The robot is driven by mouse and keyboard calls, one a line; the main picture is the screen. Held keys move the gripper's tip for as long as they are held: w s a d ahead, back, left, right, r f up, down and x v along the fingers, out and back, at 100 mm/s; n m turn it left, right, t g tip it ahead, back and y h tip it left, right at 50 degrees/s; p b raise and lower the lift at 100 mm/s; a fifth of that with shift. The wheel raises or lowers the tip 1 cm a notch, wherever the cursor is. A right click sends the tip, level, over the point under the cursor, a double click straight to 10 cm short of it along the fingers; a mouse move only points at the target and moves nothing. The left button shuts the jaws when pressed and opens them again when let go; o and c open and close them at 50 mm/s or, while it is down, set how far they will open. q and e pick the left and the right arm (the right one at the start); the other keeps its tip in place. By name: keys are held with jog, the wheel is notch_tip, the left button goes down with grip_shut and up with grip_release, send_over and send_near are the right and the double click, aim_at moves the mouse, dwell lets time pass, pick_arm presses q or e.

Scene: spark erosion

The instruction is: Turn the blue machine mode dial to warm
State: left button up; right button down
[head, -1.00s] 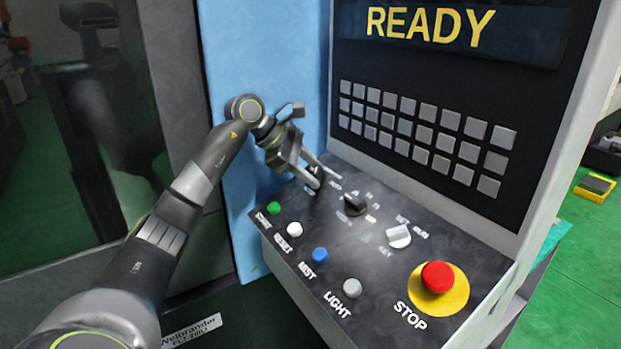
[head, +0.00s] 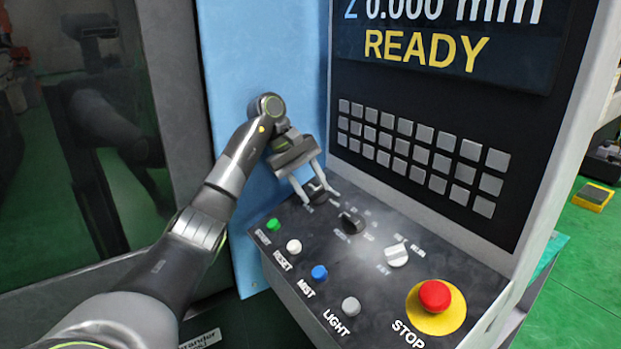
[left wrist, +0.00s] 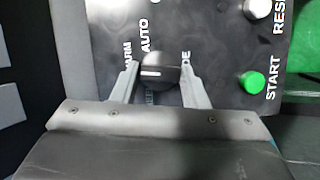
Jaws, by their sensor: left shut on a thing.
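The mode dial is a dark knob (head: 316,193) at the far left corner of the sloped black control panel (head: 330,245). My left gripper (head: 321,198) reaches it from above and behind, one finger on each side. In the left wrist view the dial (left wrist: 162,74) sits between the two fingertips (left wrist: 158,62), and the gripper is shut on it. A short white mark on the dial lies crosswise, on its left part in that view. The labels WARM and AUTO show beside it; other labels are partly covered. My right gripper is not in view.
Another black knob (head: 352,223) and a white knob (head: 397,254) stand to the right. Green (head: 273,225), white (head: 293,246), blue (head: 319,272) and grey (head: 351,306) buttons line the front edge. A red stop button (head: 434,296) is at right. The screen (head: 450,40) reads READY.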

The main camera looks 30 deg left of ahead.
pick_arm(q)
jog(key=shift+r+m+g+p, duration=0.3)
jog(key=shift+m+p, duration=0.8)
jog(key=shift+p, duration=0.45)
jog(key=shift+w+f+m+y+p, duration=0.15)
jog(key=shift+m+y+p, duration=0.15)
jog(key=shift+p, duration=0.15)
jog(key=o, duration=1)
jog(key=shift+f, duration=0.1)
jog(key=p+v, duration=0.6)
jog(key=v, duration=0.1)
jog(key=shift+a+r, duration=0.1)
jog(key=shift+r, duration=0.15)
